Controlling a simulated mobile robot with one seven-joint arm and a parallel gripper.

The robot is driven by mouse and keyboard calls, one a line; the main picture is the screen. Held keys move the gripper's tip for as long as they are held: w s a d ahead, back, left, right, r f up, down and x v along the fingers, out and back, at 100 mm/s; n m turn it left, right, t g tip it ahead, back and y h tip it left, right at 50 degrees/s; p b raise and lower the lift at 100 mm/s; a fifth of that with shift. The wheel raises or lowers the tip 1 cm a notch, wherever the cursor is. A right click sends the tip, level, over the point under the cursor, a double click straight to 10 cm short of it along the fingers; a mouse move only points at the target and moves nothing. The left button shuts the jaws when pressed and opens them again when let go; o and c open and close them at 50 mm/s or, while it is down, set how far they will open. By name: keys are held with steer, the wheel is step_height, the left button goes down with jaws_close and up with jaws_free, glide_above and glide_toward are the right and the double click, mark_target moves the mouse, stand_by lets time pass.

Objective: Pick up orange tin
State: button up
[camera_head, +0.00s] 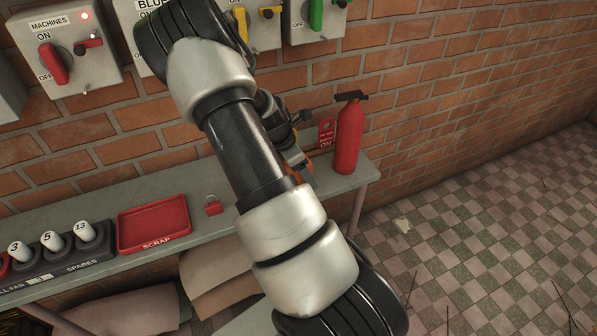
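A small patch of orange, likely the orange tin (323,165), shows on the shelf just left of the red extinguisher. Most of it is hidden behind my arm and gripper. My gripper (306,172) is low over the right end of the shelf, right beside the orange patch. My arm crosses the middle of the view and hides part of the gripper. I cannot tell whether its fingers are open or shut, or whether they touch the tin.
A red extinguisher (348,138) stands at the shelf's right end, with a red tag (327,132) beside it. A red padlock (213,205), a red scrap tray (153,224) and a spares rack (68,262) are further left. Switch boxes (66,50) hang on the brick wall.

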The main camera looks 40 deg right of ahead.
steer(key=shift+r, duration=0.1)
steer(key=c, duration=1.3)
